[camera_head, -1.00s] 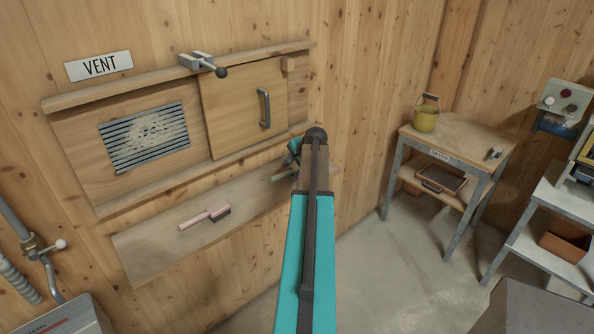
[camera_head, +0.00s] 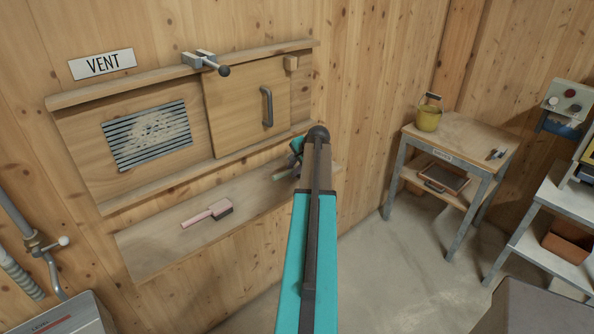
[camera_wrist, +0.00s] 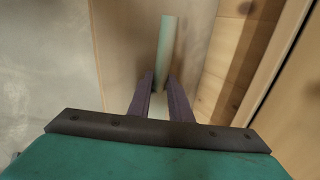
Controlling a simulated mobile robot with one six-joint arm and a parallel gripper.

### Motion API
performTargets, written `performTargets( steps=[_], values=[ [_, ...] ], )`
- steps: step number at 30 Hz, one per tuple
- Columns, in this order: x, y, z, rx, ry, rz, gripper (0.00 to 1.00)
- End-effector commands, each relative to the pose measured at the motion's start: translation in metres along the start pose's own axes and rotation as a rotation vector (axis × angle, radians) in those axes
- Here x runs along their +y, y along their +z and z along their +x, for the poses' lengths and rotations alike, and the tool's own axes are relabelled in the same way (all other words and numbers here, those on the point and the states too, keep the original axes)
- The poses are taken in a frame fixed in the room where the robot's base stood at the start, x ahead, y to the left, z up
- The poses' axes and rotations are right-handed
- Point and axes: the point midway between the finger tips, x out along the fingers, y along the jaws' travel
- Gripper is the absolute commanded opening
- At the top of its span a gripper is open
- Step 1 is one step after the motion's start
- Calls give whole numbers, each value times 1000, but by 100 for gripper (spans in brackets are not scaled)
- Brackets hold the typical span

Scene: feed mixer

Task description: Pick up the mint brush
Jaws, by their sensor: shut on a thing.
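The mint brush shows in the wrist view as a pale mint handle (camera_wrist: 166,42) running up between the two dark fingers. My gripper (camera_wrist: 160,84) is shut on it near the handle's lower visible part. The brush's head is not clearly visible. In the head view a short piece of the pale handle (camera_head: 283,174) pokes out left of my arm, at the right end of the wall shelf. My arm hides most of the gripper and brush there. I cannot tell whether the brush touches the shelf.
A pink brush (camera_head: 208,214) with dark bristles lies on the shelf (camera_head: 150,246), left of my gripper. Above are a vent grille (camera_head: 147,135) and a sliding panel (camera_head: 236,108) with a handle. A table with a yellow pot (camera_head: 428,118) stands right, across open floor.

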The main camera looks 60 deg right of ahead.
Motion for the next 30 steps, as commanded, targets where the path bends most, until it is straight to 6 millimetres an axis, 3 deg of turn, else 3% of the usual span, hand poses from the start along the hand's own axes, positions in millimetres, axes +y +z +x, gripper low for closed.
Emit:
performTargets(
  steps=[8,19,30],
  values=[
    [-3,0,-4,0,-1,0,0],
    [-19,-2,-28,2,-2,0,0],
    [34,-47,-70,4,-2,4,0]
  ],
)
